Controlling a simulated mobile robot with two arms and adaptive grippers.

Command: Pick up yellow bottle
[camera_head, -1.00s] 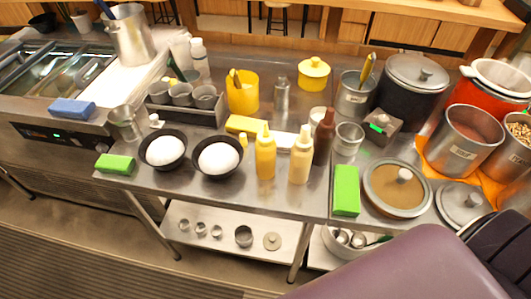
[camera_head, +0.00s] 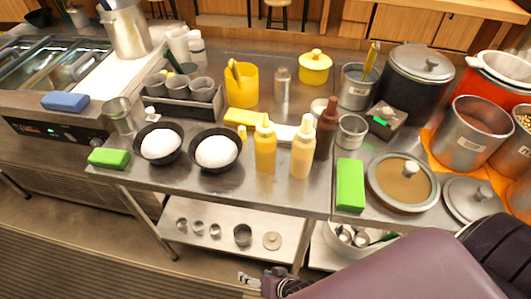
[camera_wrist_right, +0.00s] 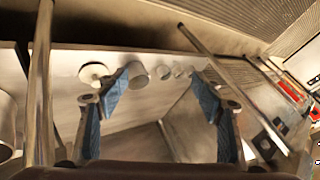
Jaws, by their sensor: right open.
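The yellow bottle (camera_head: 265,148) stands upright near the front edge of the steel table. A paler cream bottle (camera_head: 302,150) stands just right of it, and a brown bottle (camera_head: 326,130) stands behind that. My right gripper (camera_head: 250,281) is in the lower middle of the head view, in front of the table and well short of the bottles. In the right wrist view its two blue-padded fingers (camera_wrist_right: 162,95) are spread apart with nothing between them. That view faces the lower shelf; no bottle shows in it. My left gripper is not in view.
Two black bowls with white contents (camera_head: 217,152) stand left of the bottles. A green block (camera_head: 350,186) lies to the right, beside a lidded pan (camera_head: 402,184). The lower shelf (camera_head: 200,252) holds small cups. The table edge lies between my right gripper and the bottles.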

